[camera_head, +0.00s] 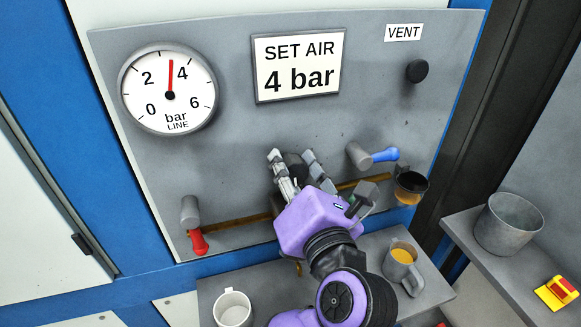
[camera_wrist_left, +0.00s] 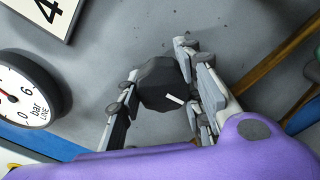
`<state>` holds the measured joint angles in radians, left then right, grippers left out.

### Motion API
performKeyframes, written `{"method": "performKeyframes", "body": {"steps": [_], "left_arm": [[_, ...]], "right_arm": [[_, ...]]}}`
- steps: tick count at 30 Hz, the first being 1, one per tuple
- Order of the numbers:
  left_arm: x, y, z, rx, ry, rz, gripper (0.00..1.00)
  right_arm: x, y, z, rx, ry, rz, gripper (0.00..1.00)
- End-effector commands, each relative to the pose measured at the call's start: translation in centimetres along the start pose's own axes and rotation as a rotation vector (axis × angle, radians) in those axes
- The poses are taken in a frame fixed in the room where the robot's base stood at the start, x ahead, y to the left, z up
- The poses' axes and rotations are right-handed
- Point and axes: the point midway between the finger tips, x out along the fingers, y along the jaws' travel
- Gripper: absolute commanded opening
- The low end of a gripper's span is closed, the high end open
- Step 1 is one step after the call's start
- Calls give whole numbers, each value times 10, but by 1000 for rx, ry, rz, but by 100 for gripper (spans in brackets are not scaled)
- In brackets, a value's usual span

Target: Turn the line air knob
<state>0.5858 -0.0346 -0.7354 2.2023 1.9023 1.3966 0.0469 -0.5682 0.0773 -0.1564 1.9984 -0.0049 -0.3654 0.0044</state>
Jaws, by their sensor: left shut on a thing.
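The line air knob (camera_wrist_left: 162,84) is a dark, faceted knob with a white mark on the grey panel (camera_head: 235,140). My left gripper (camera_head: 292,166) is shut on it, with one finger on each side; in the head view the fingers and purple wrist hide much of the knob. The wrist view shows the same gripper (camera_wrist_left: 158,95) around the knob. The LINE gauge (camera_head: 169,118) has its red needle between 2 and 4, nearer 4. A sign (camera_head: 298,66) reads SET AIR 4 bar. My right gripper is not in view.
A red-handled valve (camera_head: 197,242) and a blue-handled valve (camera_head: 384,155) flank the knob along a brown pipe. A black VENT knob (camera_head: 417,71) sits upper right. Below are a white mug (camera_head: 232,309), a grey mug (camera_head: 402,270) and a metal pot (camera_head: 507,225).

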Motion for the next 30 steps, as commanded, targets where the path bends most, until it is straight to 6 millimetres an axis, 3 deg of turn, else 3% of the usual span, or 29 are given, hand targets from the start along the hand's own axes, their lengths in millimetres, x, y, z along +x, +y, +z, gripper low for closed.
{"method": "performKeyframes", "body": {"steps": [13,24,30], "left_arm": [[0,5,2,52,0,9,8],[0,9,7,290,-2,15,8],[0,9,8,438,-2,16,8]], "right_arm": [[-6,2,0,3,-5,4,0],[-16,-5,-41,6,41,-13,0],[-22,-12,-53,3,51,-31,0]]}}
